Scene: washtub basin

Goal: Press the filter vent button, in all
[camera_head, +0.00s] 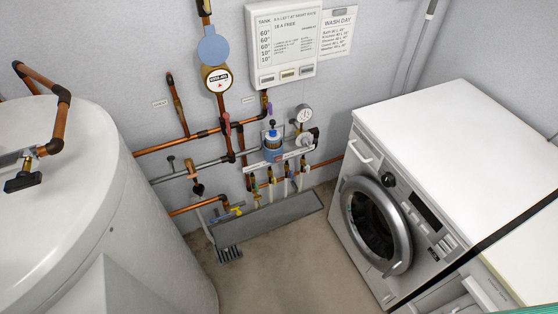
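A small filter unit (272,142) with a clear and blue body is mounted on the copper pipework at the back wall, near the middle of the view. A dark knob (272,124) stands on its top. A vent button is too small to tell apart from the other fittings. A round dial gauge (304,114) sits to the right of the filter. Neither of my grippers shows in the head view, so nothing of mine touches the filter.
A large white tank (70,200) fills the left side. A white washing machine (440,130) with a round door stands at the right. A grey trough (285,215) lies below the pipes. A control box (285,45) hangs above.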

